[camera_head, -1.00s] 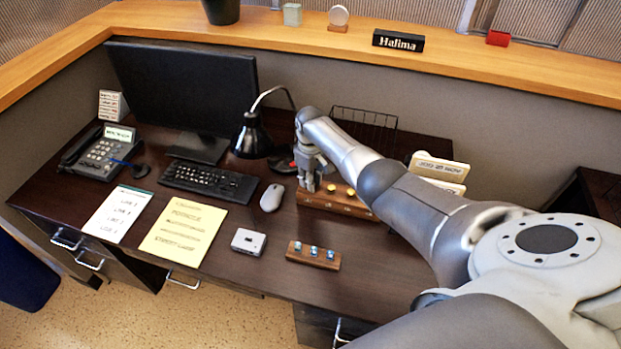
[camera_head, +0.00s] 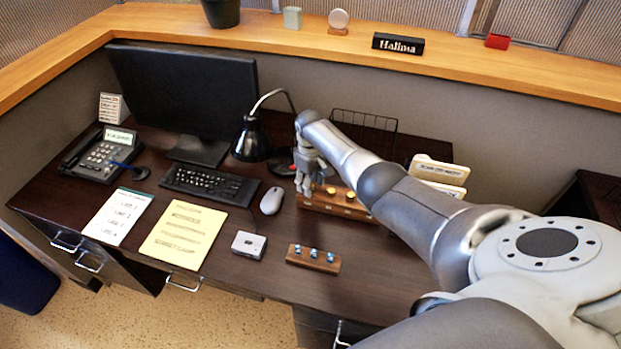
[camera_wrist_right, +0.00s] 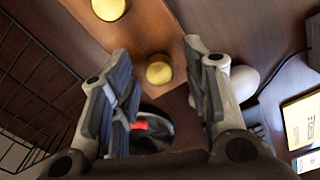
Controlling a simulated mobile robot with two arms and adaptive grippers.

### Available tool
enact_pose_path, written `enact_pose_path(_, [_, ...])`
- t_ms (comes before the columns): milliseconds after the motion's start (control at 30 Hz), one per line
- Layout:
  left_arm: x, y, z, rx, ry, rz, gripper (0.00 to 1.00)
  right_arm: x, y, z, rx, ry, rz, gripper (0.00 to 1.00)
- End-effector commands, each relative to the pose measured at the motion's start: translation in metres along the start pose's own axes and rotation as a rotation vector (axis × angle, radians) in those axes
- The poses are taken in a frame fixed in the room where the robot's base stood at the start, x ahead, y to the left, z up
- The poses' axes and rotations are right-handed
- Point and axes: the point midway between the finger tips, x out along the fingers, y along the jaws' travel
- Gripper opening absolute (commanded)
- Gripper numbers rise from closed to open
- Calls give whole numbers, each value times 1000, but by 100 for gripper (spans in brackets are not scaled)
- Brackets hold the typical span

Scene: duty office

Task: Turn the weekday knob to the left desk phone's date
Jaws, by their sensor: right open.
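A wooden block (camera_head: 358,211) with yellow round knobs stands on the desk right of the mouse. Two knobs show in the head view, one of them here (camera_head: 350,195); my right gripper (camera_head: 306,190) partly hides the block's left end. In the right wrist view, my open right gripper (camera_wrist_right: 158,58) points down with one yellow knob (camera_wrist_right: 159,70) showing between its fingers; contact cannot be told. A second knob (camera_wrist_right: 109,9) lies beyond. The desk phone (camera_head: 104,157) at the far left has a lit display (camera_head: 119,136), too small to read. My left gripper is out of view.
A black lamp (camera_head: 252,138) and wire basket (camera_head: 365,132) stand close to my right gripper. A mouse (camera_head: 272,200), a keyboard (camera_head: 210,184) and a small wooden block with blue pieces (camera_head: 314,259) are nearby. The desk's front right is clear.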

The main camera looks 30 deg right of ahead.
Motion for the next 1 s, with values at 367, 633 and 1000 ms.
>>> enact_pose_path(367, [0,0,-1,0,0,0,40,-32,1,0,-1,2,2,43])
enact_pose_path(633, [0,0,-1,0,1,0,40,-83,1,-1,0,3,2,43])
enact_pose_path(1000, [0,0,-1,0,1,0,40,-119,0,0,1,0,1,43])
